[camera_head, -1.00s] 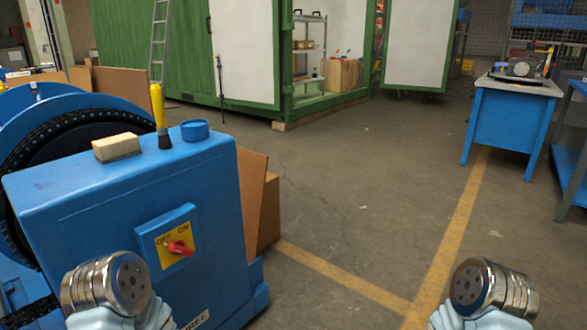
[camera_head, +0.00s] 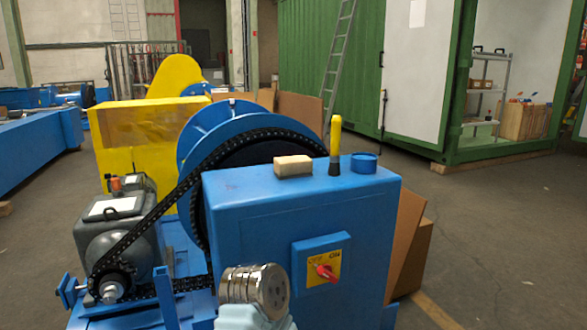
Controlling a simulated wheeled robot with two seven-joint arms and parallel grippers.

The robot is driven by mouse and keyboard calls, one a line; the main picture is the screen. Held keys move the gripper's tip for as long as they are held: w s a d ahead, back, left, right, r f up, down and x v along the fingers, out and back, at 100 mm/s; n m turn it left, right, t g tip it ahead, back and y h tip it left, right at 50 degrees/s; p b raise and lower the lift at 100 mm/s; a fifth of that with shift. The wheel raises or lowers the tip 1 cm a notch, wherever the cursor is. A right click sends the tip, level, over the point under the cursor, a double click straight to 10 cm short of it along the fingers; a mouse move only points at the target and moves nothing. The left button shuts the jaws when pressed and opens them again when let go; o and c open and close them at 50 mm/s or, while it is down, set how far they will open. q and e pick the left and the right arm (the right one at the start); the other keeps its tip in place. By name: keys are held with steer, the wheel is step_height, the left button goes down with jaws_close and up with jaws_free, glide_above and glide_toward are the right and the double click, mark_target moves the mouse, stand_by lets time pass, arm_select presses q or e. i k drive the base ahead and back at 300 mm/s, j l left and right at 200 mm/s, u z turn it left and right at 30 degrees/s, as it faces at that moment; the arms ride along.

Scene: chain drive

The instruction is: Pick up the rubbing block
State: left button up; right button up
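The rubbing block (camera_head: 293,166) is a small tan block with a paler side face. It lies flat on top of the blue control housing (camera_head: 290,205), towards the middle of the top. A brush with a yellow handle stands beside it on the right. Nothing is touching the block from above. A shiny round joint of my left arm shows at the bottom middle, in front of the housing and well below the block. No gripper fingers show. My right arm is outside the view.
A chain (camera_head: 150,215) and blue wheel (camera_head: 190,150) stand left and behind. Open floor (camera_head: 500,240) lies right.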

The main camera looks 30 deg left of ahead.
mark_target(301, 166)
steer(key=u, duration=0.95)
